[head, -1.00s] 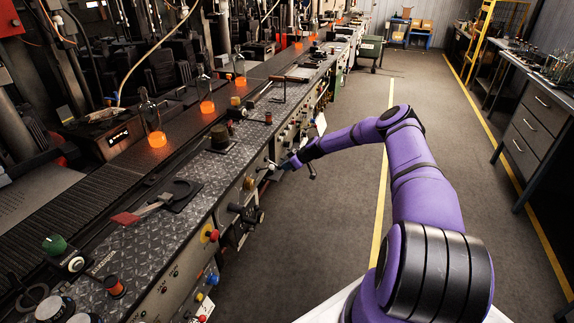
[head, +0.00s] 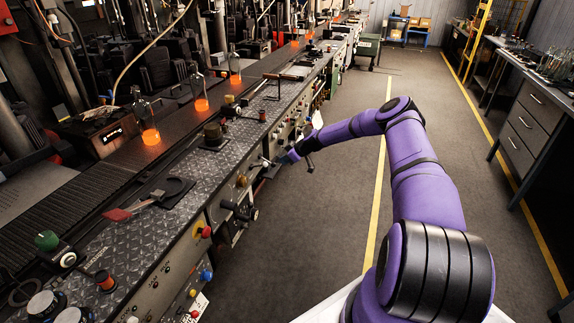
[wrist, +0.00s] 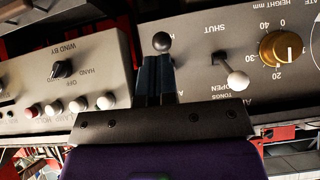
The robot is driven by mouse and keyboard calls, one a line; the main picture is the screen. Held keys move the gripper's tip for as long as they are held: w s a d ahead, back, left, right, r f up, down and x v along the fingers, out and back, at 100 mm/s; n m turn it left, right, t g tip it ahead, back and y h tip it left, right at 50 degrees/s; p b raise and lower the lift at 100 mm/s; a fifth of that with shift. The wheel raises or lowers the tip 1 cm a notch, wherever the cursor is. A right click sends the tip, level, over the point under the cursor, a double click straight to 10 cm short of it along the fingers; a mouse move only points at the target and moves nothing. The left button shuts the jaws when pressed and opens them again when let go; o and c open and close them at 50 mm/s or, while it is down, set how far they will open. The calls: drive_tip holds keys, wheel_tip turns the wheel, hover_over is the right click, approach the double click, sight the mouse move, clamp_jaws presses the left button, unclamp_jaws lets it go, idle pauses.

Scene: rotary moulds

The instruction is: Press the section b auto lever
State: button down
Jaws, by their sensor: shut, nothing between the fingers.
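A lever with a black ball knob (wrist: 162,42) stands on the grey panel right in front of my fingertips in the wrist view. Its shaft is hidden behind the fingers, and I cannot tell if they touch it. In the head view my gripper (head: 273,170) is at the machine's front panel, small and dark there.
A pale-knobbed tongs lever (wrist: 238,80) marked SHUT and OPEN is just right of my fingers. A brass dial (wrist: 281,48) is farther right. A switch box (wrist: 62,70) is at left. Glowing bottles (head: 150,137) stand along the machine. The aisle floor (head: 330,220) is clear.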

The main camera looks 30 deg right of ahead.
drive_tip(key=s+d+r, duration=0.2)
drive_tip(key=s+d, duration=0.4)
drive_tip(key=s, duration=0.1)
drive_tip(key=shift+s+d, duration=0.25)
drive_tip(key=shift+s, duration=0.15)
idle(0.3)
drive_tip(key=s+a+r+g+h, duration=0.1)
drive_tip(key=s+a+r, duration=0.1)
drive_tip(key=a+r, duration=0.55)
drive_tip(key=s+a+r+g+h, duration=0.15)
drive_tip(key=a+r, duration=0.25)
drive_tip(key=r, duration=0.7)
drive_tip(key=s+a+r+g+h, duration=0.1)
drive_tip(key=s+a+r+g, duration=0.15)
drive_tip(key=a+r, duration=0.5)
drive_tip(key=s+a+r+m+h, duration=0.1)
drive_tip(key=s+a+r, duration=0.2)
drive_tip(key=s+r, duration=0.5)
drive_tip(key=s+a+r+m+h, duration=0.1)
drive_tip(key=s+a+r+h, duration=0.15)
drive_tip(key=s+r, duration=0.55)
drive_tip(key=s+a+r+m+t, duration=0.1)
drive_tip(key=s+r, duration=0.3)
drive_tip(key=s, duration=0.9)
drive_tip(key=s+a+r+m+t+y, duration=0.1)
drive_tip(key=s+a+r+m, duration=0.3)
drive_tip(key=s, duration=0.9)
drive_tip(key=shift+s+r+m+t, duration=0.3)
drive_tip(key=shift+s+r+t, duration=0.1)
drive_tip(key=shift+r+t, duration=0.2)
